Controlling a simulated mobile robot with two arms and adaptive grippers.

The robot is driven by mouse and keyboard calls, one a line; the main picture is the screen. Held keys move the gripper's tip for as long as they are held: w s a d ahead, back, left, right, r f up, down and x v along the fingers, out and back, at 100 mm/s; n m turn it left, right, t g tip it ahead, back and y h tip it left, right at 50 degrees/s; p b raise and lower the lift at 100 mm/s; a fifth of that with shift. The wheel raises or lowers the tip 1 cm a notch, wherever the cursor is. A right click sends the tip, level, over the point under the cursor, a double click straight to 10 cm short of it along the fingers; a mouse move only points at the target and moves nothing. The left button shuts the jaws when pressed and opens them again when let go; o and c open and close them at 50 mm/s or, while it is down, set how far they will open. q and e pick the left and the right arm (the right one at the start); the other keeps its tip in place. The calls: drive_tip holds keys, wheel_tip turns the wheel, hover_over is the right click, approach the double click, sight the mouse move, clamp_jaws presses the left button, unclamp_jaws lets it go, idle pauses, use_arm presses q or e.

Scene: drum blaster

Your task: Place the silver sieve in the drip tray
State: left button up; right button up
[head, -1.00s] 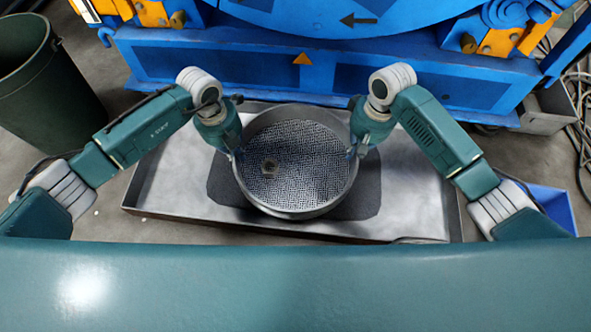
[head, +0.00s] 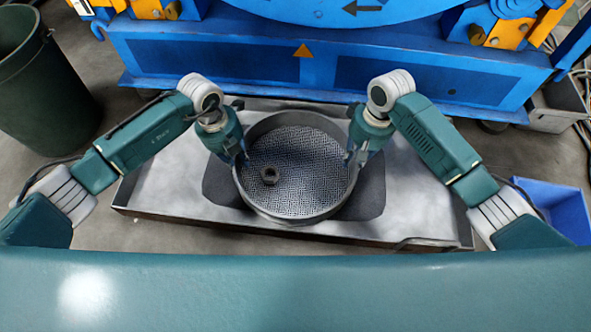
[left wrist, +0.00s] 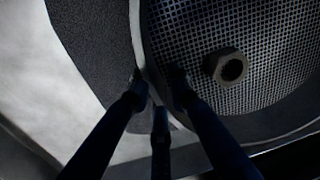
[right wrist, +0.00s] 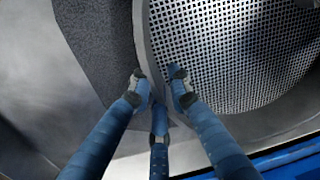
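The silver sieve (head: 310,176) is round, with a perforated mesh floor, and appears level over the middle of the drip tray. A dark hex nut (head: 269,176) lies on its mesh at the left. The drip tray (head: 165,195) is a wide, shallow grey metal tray. My left gripper (head: 242,160) holds the sieve's left rim, with fingers on both sides of the wall in the left wrist view (left wrist: 157,78). My right gripper (head: 350,158) holds the right rim the same way in the right wrist view (right wrist: 156,78). I cannot tell whether the sieve's underside touches the tray.
A dark patch (head: 220,190) lies on the tray floor around the sieve. A blue machine (head: 420,85) stands right behind the tray. A dark green bin (head: 40,100) is at the left, a blue crate (head: 560,205) at the right.

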use_arm(q)
drive_tip(key=shift+d+r, duration=0.15)
drive_tip(key=shift+d, duration=0.05)
use_arm(e)
drive_tip(key=shift+a+r, duration=0.1)
drive_tip(key=shift+a, duration=0.05)
use_arm(q)
drive_tip(key=shift+w+r, duration=0.1)
drive_tip(key=shift+r, duration=0.15)
use_arm(e)
drive_tip(key=shift+d, duration=0.2)
drive_tip(key=shift+w+r, duration=0.1)
drive_tip(key=shift+r, duration=0.05)
use_arm(q)
wheel_tip(320, 180, up, 11)
drive_tip(key=a, duration=0.1)
drive_tip(key=shift+a, duration=0.3)
use_arm(e)
wheel_tip(320, 180, up, 12)
drive_tip(key=d, duration=0.1)
drive_tip(key=shift+d+f, duration=0.15)
drive_tip(key=shift+f, duration=0.05)
